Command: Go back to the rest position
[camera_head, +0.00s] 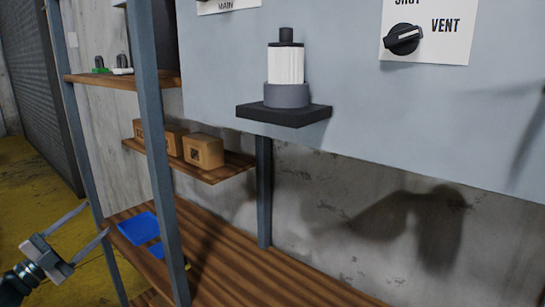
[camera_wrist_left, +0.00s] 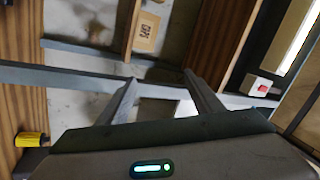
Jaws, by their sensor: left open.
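My left gripper (camera_head: 83,229) is at the lower left of the head view, in front of the shelf rack. Its two fingers are spread apart with nothing between them. In the left wrist view the two fingers (camera_wrist_left: 164,88) also stand apart and empty, pointing toward the rack. My right gripper is not in view. A dark arm-shaped shadow falls on the wall at the lower right of the head view.
A rack with grey posts (camera_head: 150,130) and wooden shelves (camera_head: 230,250) stands close by my left gripper. Cardboard boxes (camera_head: 203,151) and blue items (camera_head: 139,228) lie on shelves. A white and grey cylinder (camera_head: 286,70) stands on a black ledge (camera_head: 284,115). A black knob (camera_head: 403,39) is on the panel.

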